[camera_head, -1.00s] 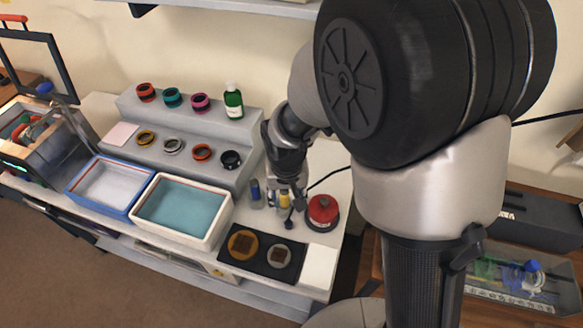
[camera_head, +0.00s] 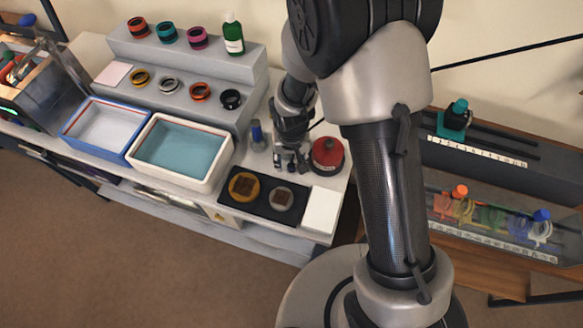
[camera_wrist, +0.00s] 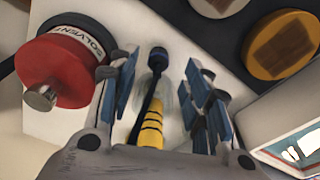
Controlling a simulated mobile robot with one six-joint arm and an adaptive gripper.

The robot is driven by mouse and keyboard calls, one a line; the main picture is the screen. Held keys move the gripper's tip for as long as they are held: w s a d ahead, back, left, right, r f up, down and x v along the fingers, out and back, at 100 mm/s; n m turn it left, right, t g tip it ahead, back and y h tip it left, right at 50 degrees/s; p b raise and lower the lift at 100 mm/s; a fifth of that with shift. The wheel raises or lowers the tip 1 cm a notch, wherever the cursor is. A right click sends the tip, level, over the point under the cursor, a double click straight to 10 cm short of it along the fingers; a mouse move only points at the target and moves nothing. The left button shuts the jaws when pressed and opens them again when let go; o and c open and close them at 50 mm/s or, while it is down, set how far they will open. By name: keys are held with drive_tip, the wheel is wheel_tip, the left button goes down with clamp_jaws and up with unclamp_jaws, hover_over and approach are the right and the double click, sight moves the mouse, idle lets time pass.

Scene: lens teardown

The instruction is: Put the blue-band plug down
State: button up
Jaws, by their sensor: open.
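My gripper (camera_head: 291,166) is low over the right end of the white bench, between a blue-topped piece and a red tin. In the wrist view my gripper (camera_wrist: 160,95) is open, its blue-padded fingers spread apart. A yellow-and-black banded handle (camera_wrist: 150,128) with a dark stem and round dark tip shows between the fingers, with gaps on both sides. The small upright blue-topped piece (camera_head: 257,134) stands on the bench just left of my gripper. I cannot tell for sure which piece is the blue-band plug.
The red solvent tin (camera_head: 327,156) stands close to my gripper, also in the wrist view (camera_wrist: 68,68). A black mat (camera_head: 262,212) with two round pieces and a white pad (camera_head: 321,210) lie in front. A white tray (camera_head: 172,181) is left. A rack (camera_head: 497,225) holds several coloured pieces.

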sight(291, 165)
drive_tip(key=f, duration=0.1)
drive_tip(key=f+b, duration=0.1)
drive_tip(key=f, duration=0.1)
drive_tip(key=shift+w+d+f, duration=0.1)
drive_tip(key=shift+w+f, duration=0.1)
drive_tip(key=shift+f, duration=0.1)
drive_tip(key=shift+r, duration=0.1)
drive_tip(key=shift+c, duration=0.5)
drive_tip(key=c, duration=0.9)
drive_tip(key=shift+c, duration=0.2)
